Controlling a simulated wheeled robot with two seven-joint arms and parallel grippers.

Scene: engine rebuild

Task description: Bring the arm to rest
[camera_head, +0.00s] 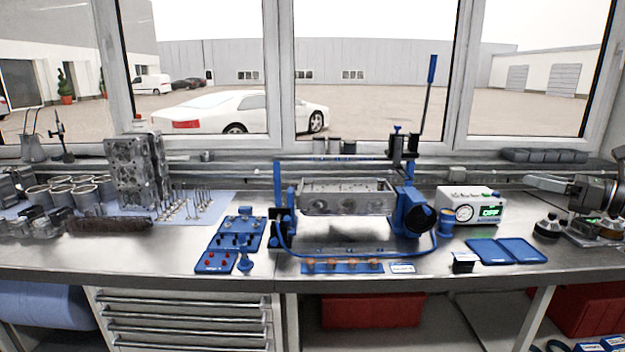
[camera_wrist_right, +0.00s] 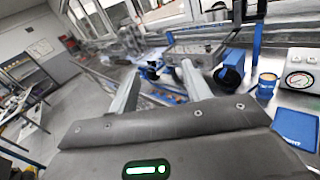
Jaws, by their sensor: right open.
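My right gripper (camera_head: 528,182) is at the right side of the head view, above the right end of the bench, its fingers pointing left. In the right wrist view its two grey fingers (camera_wrist_right: 160,85) stand apart with nothing between them. It is clear of the engine block (camera_head: 345,198), which sits in the blue stand at mid-bench. My left gripper does not show in either view.
A white gauge box marked OFF (camera_head: 470,207) stands left of my right gripper. Blue trays (camera_head: 508,250) lie below it. A tall blue-handled lever (camera_head: 427,105) rises behind the stand. Valves, cylinders and a cylinder head (camera_head: 137,172) fill the left bench.

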